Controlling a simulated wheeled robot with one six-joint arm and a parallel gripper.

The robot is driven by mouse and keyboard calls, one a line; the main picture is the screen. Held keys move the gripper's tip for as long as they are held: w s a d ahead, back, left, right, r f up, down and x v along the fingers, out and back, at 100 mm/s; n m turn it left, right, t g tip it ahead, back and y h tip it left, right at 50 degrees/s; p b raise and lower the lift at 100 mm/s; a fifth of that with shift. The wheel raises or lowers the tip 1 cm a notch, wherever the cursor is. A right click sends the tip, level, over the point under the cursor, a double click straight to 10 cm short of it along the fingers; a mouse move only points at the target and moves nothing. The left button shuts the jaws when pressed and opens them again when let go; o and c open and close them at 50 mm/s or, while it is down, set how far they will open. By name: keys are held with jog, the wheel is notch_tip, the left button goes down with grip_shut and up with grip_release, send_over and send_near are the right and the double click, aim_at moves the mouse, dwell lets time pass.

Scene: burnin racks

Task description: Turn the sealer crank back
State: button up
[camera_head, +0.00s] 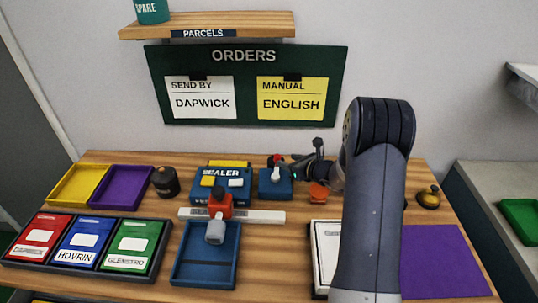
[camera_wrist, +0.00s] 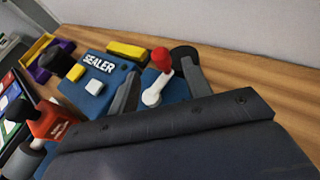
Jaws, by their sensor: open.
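The blue sealer (camera_head: 222,183) stands at the middle of the bench and has yellow and white buttons. Its crank (camera_head: 276,174) sits on a smaller blue box at its right, a white lever with a red knob. In the wrist view the sealer (camera_wrist: 97,84) is at the left and the crank (camera_wrist: 156,91) stands upright with its red knob up. My gripper (camera_wrist: 160,80) is open, with one dark finger on each side of the crank. I cannot tell whether either finger touches it. In the head view my gripper (camera_head: 296,165) is small and dark beside the crank.
A red tool with a grey roller (camera_head: 217,210) stands before the sealer, above a blue tray (camera_head: 190,272). A dark pot (camera_head: 165,182) is left of the sealer. A brass bell (camera_head: 428,197) and purple mat (camera_head: 446,262) lie right. The wall is close behind.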

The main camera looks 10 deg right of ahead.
aim_at(279, 157)
jog(key=p+x, duration=0.2)
jog(key=x, duration=0.7)
jog(key=shift+d, duration=0.1)
jog(key=shift+c, duration=0.4)
jog(key=c, duration=0.9)
